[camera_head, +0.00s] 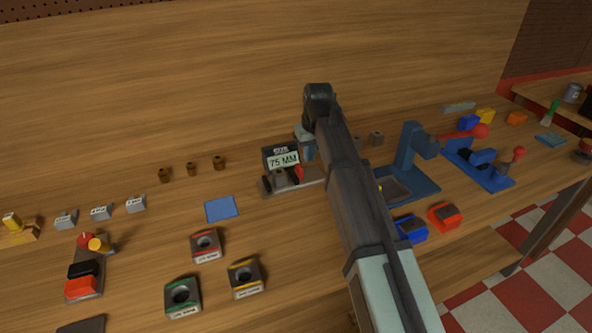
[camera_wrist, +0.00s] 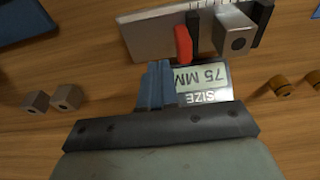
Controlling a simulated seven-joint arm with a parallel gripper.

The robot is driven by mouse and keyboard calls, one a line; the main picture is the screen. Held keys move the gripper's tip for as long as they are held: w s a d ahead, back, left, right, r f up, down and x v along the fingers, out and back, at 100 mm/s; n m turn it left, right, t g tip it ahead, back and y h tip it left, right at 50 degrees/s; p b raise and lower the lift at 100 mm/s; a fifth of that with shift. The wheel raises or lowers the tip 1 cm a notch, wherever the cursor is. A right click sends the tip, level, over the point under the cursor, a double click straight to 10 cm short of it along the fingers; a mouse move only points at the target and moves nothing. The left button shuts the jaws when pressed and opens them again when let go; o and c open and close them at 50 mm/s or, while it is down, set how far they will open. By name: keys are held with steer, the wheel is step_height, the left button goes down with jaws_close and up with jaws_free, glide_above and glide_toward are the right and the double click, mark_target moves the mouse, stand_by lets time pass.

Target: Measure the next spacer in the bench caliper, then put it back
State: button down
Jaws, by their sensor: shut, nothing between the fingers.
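The bench caliper (camera_head: 312,177) stands near the middle of the bench, its display (camera_head: 283,160) reading 75 MM. It also shows in the wrist view (camera_wrist: 150,32), its display (camera_wrist: 203,82) upside down there. A grey-brown spacer with a hole (camera_wrist: 234,34) sits between the caliper's black jaws, beside a red part (camera_wrist: 183,45). Two similar spacers (camera_wrist: 66,98) stand on the bench, right of my arm in the head view (camera_head: 376,138). My gripper's blue fingers (camera_wrist: 155,86) are shut and empty beside the display, apart from the spacers; my arm partly hides them in the head view.
Several brown bushings (camera_head: 191,168) stand left of the caliper. A blue mat (camera_head: 221,208) and marked square blocks (camera_head: 206,245) lie in front. A blue press (camera_head: 408,165) and a blue clamp fixture (camera_head: 478,165) stand at right. Grey labelled blocks (camera_head: 101,212) are at left.

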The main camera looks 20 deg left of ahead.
mark_target(298, 167)
steer(key=shift+f, duration=2.6)
steer(key=shift+s+a, duration=0.75)
steer(key=shift+s, duration=0.05)
steer(key=shift+s+a, duration=0.25)
steer(key=shift+a, duration=0.05)
steer(key=shift+s+a, duration=0.7)
stand_by(0.4)
steer(key=shift+w+d, duration=0.4)
